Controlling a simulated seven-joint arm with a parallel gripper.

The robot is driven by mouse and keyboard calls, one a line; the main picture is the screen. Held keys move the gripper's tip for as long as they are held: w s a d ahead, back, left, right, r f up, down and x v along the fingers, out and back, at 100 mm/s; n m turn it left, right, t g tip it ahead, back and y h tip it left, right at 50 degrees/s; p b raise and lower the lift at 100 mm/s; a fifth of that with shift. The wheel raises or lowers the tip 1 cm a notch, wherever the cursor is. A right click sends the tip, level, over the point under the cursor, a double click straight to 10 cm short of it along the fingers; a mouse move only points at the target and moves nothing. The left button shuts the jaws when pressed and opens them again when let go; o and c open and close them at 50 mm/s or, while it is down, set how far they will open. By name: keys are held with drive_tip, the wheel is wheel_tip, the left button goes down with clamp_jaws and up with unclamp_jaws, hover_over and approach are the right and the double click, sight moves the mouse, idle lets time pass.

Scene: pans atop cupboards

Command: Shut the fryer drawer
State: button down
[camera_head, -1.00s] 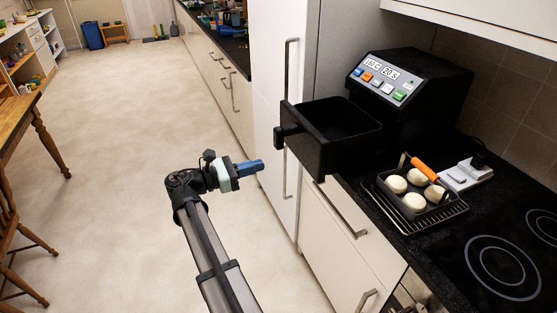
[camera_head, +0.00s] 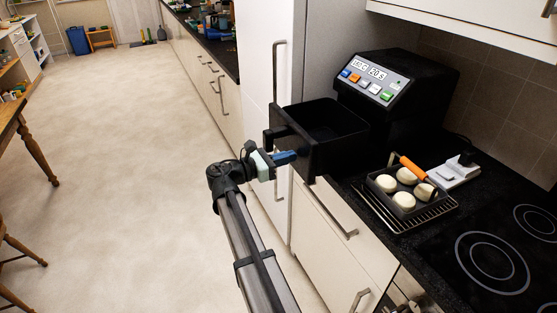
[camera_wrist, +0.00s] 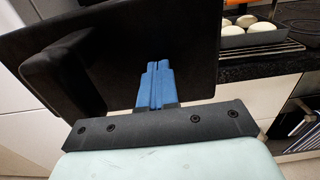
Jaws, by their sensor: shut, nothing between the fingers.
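The black fryer (camera_head: 400,95) stands on the dark counter with a lit display and coloured buttons. Its drawer (camera_head: 335,122) is pulled out toward the left, over the counter's edge, and looks empty from here. The drawer's handle (camera_head: 277,134) sticks out from its front. My gripper (camera_head: 293,156) is shut and empty, with its blue fingertips at the drawer's front face, beside the handle. In the wrist view the blue fingers (camera_wrist: 157,84) point at the dark drawer front (camera_wrist: 130,40), with the handle (camera_wrist: 62,75) to their left. I cannot tell whether they touch it.
A pan with an orange handle (camera_head: 413,168) holds several white round items on a wire rack (camera_head: 385,217). A hob (camera_head: 490,258) lies at the right. A tall cabinet (camera_head: 262,75) stands behind the drawer. The floor at left is open.

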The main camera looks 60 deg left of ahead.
drive_tip(key=shift+w, duration=0.1)
idle(0.3)
drive_tip(key=w, duration=2.5)
drive_tip(key=shift+w, duration=0.35)
drive_tip(key=s, duration=1.4)
drive_tip(key=shift+s+a+f, duration=0.1)
